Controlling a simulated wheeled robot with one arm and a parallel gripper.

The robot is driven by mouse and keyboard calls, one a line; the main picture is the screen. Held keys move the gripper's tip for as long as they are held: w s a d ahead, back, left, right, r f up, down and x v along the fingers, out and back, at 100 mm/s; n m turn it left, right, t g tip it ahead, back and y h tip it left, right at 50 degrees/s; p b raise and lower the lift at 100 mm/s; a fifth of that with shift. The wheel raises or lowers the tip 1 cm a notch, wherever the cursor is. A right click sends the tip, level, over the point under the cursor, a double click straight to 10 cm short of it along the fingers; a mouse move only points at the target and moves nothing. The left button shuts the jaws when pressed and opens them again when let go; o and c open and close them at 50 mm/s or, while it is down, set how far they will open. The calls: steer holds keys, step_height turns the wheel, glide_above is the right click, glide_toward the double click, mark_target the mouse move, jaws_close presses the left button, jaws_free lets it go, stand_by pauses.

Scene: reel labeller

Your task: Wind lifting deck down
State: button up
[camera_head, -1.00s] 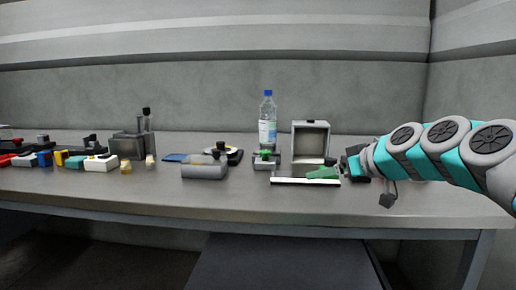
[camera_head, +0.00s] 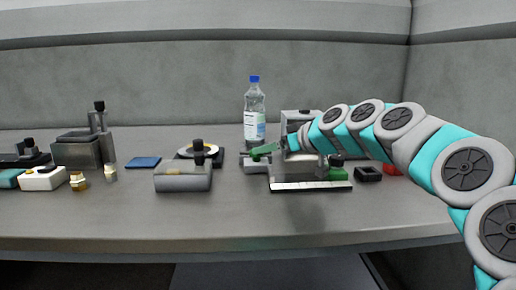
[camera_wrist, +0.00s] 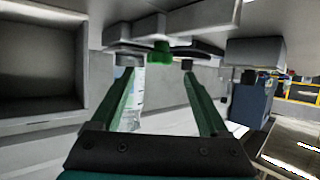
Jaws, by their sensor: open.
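My gripper (camera_head: 264,150) is open, its green fingers reaching left past the open-fronted grey box in the head view. In the wrist view my gripper (camera_wrist: 158,74) has its two fingers spread wide with nothing between the tips. A green knob (camera_wrist: 161,52) on a low grey unit (camera_wrist: 128,54) lies just beyond and between the tips, apart from them. In the head view this low grey unit (camera_head: 254,166) stands in front of the bottle, and my fingers hide its knob. I cannot tell for certain which unit is the lifting deck.
A water bottle (camera_head: 255,115) stands close behind my fingers. The open-fronted box (camera_head: 302,116) is partly hidden by my arm; its white front strip (camera_head: 310,187) shows. Left are a grey block (camera_head: 183,179), a blue pad (camera_head: 143,163) and a dark post unit (camera_head: 76,148). The front table edge is clear.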

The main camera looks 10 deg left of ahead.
steer(key=x, duration=0.4)
steer(key=shift+w+a+f+p, duration=0.15)
steer(key=shift+w+a+p, duration=0.1)
steer(key=shift+p, duration=0.1)
steer(key=shift+f, duration=0.1)
jaws_close()
